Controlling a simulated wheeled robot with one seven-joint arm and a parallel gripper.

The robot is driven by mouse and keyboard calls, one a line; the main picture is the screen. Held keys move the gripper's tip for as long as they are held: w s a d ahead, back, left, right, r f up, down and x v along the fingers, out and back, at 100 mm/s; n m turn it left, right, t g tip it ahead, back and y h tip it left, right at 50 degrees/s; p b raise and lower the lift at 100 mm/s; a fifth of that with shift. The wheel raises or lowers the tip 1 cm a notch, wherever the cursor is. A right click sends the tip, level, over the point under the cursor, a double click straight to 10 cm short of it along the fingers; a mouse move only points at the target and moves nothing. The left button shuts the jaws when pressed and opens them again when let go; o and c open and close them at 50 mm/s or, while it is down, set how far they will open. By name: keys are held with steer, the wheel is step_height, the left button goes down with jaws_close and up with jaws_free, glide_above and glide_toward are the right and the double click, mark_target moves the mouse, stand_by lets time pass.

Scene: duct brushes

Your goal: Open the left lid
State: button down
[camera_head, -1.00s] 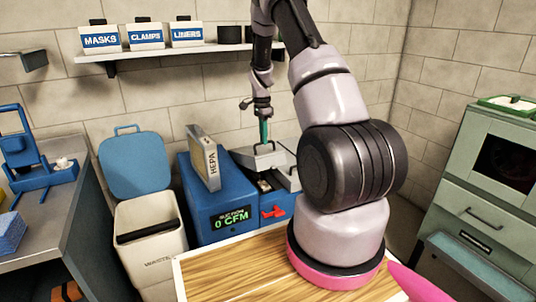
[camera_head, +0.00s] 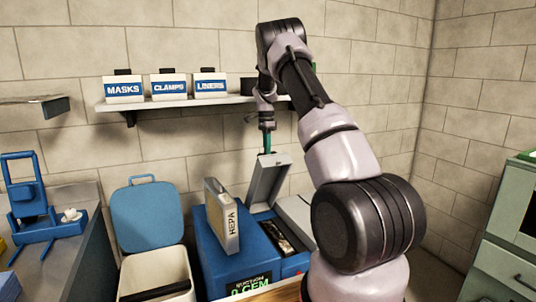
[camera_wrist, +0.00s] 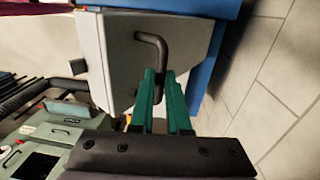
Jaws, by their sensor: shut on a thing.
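The left lid (camera_head: 268,182) is a grey panel on the blue machine (camera_head: 222,262). It stands tilted up steeply, with an open compartment (camera_head: 285,240) showing below it. The right lid (camera_head: 298,214) lies flat beside it, partly hidden by my arm. My gripper (camera_head: 267,150) is at the top of the raised left lid. In the wrist view, my gripper's green fingers (camera_wrist: 161,78) are shut on the dark bent handle (camera_wrist: 151,40) of the grey lid (camera_wrist: 112,60).
A HEPA filter (camera_head: 222,216) stands upright on the machine, left of the raised lid. A wall shelf (camera_head: 150,103) with labelled bins is above and behind. A waste bin (camera_head: 155,272) with its blue lid up stands to the left. A green cabinet (camera_head: 508,235) is at right.

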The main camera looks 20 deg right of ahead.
steer(key=shift+w+a+f, duration=0.1)
steer(key=shift+f, duration=0.1)
steer(key=c, duration=0.9)
jaws_free()
steer(key=shift+w, duration=0.1)
steer(key=shift+r, duration=0.15)
steer(key=r, duration=1)
steer(key=shift+w+r, duration=0.3)
steer(key=shift+w, duration=0.1)
